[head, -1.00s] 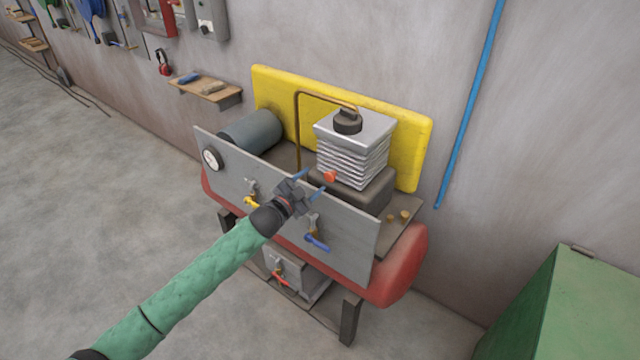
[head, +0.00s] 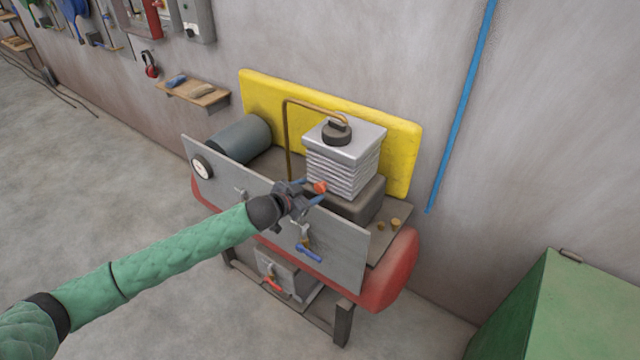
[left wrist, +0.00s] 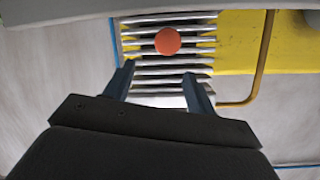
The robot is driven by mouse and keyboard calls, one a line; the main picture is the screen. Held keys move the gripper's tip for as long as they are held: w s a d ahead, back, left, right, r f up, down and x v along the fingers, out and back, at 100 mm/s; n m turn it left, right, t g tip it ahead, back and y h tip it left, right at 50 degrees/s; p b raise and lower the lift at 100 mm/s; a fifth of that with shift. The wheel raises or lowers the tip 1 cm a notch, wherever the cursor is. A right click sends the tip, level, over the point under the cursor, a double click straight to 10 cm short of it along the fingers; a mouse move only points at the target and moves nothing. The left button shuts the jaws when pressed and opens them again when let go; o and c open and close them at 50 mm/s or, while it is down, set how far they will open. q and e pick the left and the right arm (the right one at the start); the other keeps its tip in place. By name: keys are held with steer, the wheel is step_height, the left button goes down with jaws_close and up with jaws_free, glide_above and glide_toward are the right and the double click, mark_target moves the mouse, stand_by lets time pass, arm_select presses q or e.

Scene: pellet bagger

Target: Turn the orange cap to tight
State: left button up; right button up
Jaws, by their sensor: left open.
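The orange cap (head: 320,187) is a small round knob at the lower front of the ribbed silver block (head: 343,160) on the machine. In the left wrist view the cap (left wrist: 168,41) shows face-on, beyond the fingertips and between their lines. My left gripper (head: 312,192) is open, with blue fingers pointing toward the cap. In the left wrist view its fingers (left wrist: 160,78) stand apart with nothing between them. In the head view the fingertips look close to the cap; I cannot tell whether they touch it. My right gripper is not in view.
A grey front panel (head: 345,252) with a gauge (head: 201,166) and a blue-handled valve (head: 309,251) stands below my left gripper. A yellow back plate (head: 400,150), a bent copper pipe (head: 287,140) and a red tank (head: 400,270) surround the block. A green cabinet (head: 580,310) is at right.

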mark_target(318, 188)
arm_select(q)
steer(key=n, duration=0.2)
steer(key=w+f+n+y+p, duration=0.1)
steer(key=shift+a+f+n, duration=0.1)
steer(key=shift+a+n, duration=0.05)
steer(key=shift+n, duration=0.25)
steer(key=p+x, duration=0.2)
steer(key=x, duration=0.3)
steer(key=shift+f+p+x, duration=0.2)
steer(key=shift+p+x, duration=0.3)
steer(key=shift+x, duration=0.45)
steer(key=shift+c, duration=0.3)
steer(key=c, duration=0.9)
steer(key=shift+s, duration=0.1)
